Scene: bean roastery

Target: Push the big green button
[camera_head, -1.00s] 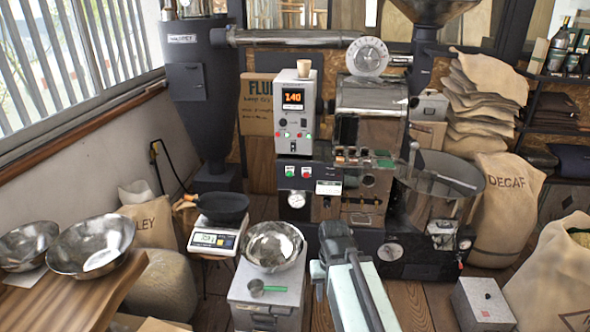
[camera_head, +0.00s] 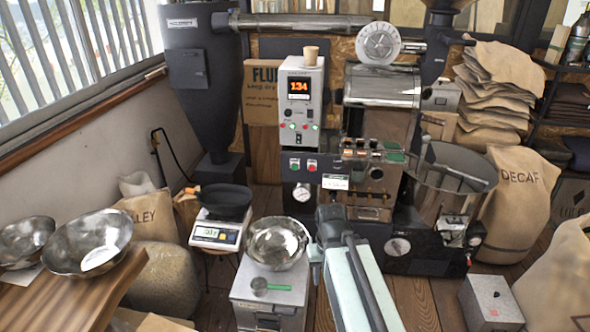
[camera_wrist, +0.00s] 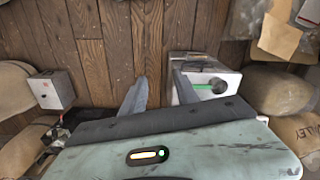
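A green button (camera_head: 294,164) sits on the dark front panel of the roaster (camera_head: 370,150), with a red button (camera_head: 311,166) just to its right. My arm reaches forward below this panel in the head view, apart from the buttons. My gripper (camera_wrist: 160,78) shows in the wrist view with its two fingers spread apart and nothing between them. In the head view its fingertips cannot be made out. The wrist view shows wooden floor beyond the fingers and no green button.
A small grey box (camera_head: 491,303) stands on the floor at right. A scale (camera_head: 216,234) and wooden table (camera_head: 85,287) are further left.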

